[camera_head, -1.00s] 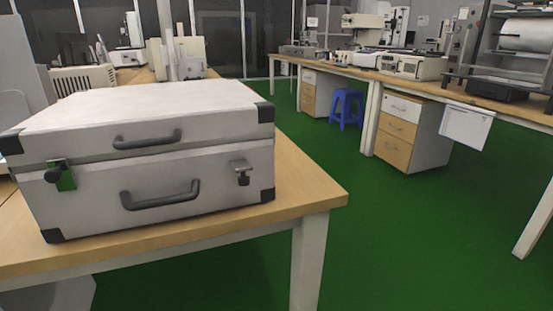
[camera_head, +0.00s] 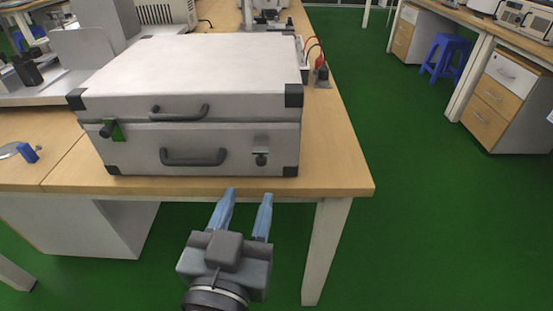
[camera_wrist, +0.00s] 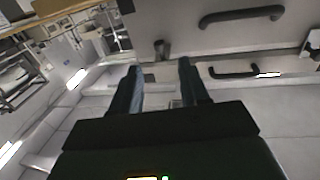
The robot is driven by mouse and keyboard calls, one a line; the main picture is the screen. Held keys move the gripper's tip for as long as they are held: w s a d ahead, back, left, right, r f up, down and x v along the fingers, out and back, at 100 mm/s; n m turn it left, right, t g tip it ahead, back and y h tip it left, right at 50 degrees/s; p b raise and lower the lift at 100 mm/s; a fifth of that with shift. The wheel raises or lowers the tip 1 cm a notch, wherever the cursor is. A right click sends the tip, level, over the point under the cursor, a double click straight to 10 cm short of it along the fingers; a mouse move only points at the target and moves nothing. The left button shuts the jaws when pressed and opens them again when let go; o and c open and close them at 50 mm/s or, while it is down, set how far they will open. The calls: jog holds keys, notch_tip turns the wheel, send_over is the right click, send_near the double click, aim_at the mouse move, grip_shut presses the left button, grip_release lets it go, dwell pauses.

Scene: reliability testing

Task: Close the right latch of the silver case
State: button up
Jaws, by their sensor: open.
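The silver case (camera_head: 225,140) stands with its lid down near the front edge of a wooden table. Its right latch (camera_head: 261,152) is on the lower front, right of the lower handle. The latch plate appears to stand out from the case front, but its exact fastening is unclear. The left latch (camera_head: 111,130) shows a green patch. My gripper (camera_head: 249,194) is open and empty, below and in front of the right latch, apart from it. In the wrist view, the right latch (camera_wrist: 162,49) appears just beyond and between my open fingers (camera_wrist: 159,66).
The wooden table (camera_head: 345,180) has its front right corner close to my gripper. A small device with red leads (camera_head: 320,70) stands behind the case's right side. A blue clip-like object (camera_head: 28,153) lies at left. Green floor is open at right.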

aim_at(260, 165)
jog(key=w, duration=0.2)
jog(key=w+d, duration=0.1)
jog(key=w, duration=0.4)
jog(key=shift+w+d, duration=0.25)
grip_shut()
